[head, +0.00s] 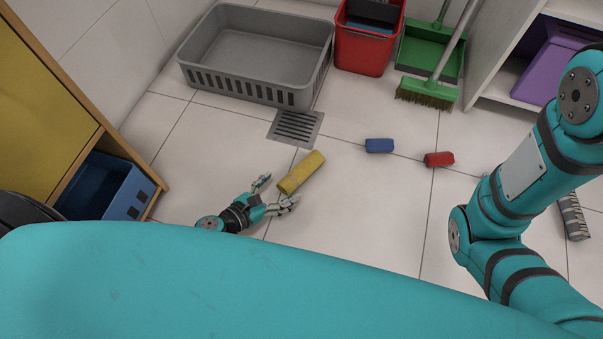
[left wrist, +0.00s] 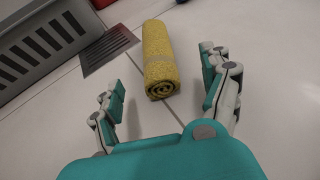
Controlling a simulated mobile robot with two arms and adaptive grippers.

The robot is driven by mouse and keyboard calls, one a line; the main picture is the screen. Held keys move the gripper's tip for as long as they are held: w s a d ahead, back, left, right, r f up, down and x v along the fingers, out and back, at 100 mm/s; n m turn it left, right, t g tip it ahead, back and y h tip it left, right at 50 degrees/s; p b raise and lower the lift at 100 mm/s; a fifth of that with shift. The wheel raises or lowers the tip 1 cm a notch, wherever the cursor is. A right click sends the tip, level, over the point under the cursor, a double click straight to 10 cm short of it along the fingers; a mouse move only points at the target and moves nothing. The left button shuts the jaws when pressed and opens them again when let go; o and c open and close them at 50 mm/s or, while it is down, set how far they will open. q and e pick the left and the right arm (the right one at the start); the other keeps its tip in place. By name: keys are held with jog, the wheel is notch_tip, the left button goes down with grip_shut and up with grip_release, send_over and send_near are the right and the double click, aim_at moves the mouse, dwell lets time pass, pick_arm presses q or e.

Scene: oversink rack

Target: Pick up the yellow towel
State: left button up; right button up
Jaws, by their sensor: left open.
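The yellow towel (head: 301,172) is rolled up and lies on the tiled floor in the head view. In the left wrist view the towel (left wrist: 160,60) lies lengthwise ahead, its spiral end facing me. My left gripper (head: 276,191) is open and empty, low over the floor at the towel's near end. In the left wrist view its two fingers (left wrist: 163,75) stand apart, one on each side of the towel's near end; I cannot tell whether either touches it. My right arm shows at the right of the head view, but its gripper is not visible.
A blue roll (head: 380,145) and a red roll (head: 439,159) lie to the right. A floor drain (head: 295,127) and a grey basket (head: 240,92) are behind the towel. A red bucket (head: 363,58) and a green broom (head: 428,92) stand at the back. A blue bin (head: 146,187) is left.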

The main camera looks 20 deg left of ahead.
aim_at(285, 185)
pick_arm(q)
jog(key=x, duration=0.3)
jog(key=shift+w+f, duration=0.1)
jog(key=shift+r+b+x, duration=0.15)
jog(key=shift+b+x, duration=0.3)
jog(key=shift+x, duration=0.9)
jog(key=shift+r+b+x, duration=0.15)
jog(key=shift+b+x, duration=0.25)
jog(key=shift+x, duration=0.95)
jog(key=shift+w, duration=0.15)
jog(key=shift+c, duration=0.3)
jog(key=c, duration=1.2)
jog(key=shift+a+r, duration=0.1)
jog(key=shift+r, duration=0.05)
